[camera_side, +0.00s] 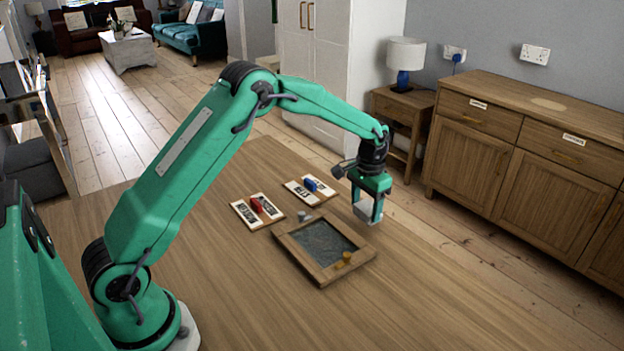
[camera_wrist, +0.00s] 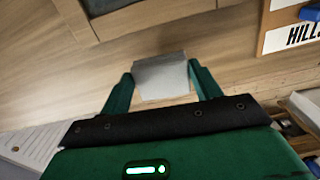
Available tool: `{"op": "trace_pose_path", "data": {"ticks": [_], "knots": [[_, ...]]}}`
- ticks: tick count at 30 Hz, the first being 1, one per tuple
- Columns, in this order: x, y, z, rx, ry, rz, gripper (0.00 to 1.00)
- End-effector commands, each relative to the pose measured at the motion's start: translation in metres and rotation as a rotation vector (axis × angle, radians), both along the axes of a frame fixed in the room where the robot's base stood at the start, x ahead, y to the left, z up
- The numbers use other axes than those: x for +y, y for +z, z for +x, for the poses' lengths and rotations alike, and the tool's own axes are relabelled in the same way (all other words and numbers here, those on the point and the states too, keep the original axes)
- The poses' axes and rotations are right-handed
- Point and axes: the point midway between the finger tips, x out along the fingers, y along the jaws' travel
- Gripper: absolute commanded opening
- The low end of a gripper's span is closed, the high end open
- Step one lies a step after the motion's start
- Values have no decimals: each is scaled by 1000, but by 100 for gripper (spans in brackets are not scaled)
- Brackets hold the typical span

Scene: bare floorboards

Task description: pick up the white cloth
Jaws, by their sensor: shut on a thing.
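My gripper (camera_side: 368,206) hangs downward to the right of the framed dark panel in the side view. It is shut on the white cloth (camera_side: 363,212), which shows as a small pale grey-white piece between the two green fingers. In the wrist view the cloth (camera_wrist: 161,80) spans the space between the fingers (camera_wrist: 160,72) and looks flat and squarish. Whether its lower edge touches the wooden tabletop or is clear of it, I cannot tell.
The wood-framed dark panel (camera_side: 284,246) lies beside my gripper, with a yellow piece (camera_side: 345,259) on its frame. Two lettered cards with a red piece (camera_side: 256,205) and a blue piece (camera_side: 310,184) lie beyond. A small grey object (camera_side: 304,216) is near the frame. The front tabletop is clear.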

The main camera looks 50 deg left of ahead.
Motion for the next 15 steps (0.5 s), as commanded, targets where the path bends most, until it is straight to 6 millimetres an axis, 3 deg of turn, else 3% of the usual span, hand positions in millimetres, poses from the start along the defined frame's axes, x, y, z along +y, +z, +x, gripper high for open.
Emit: {"op": "trace_pose_path", "data": {"ticks": [2, 15], "knots": [[-1, 15, 0, -5, -1, 0, 41], [-70, 58, -38, -3, -4, 0, 41]]}}
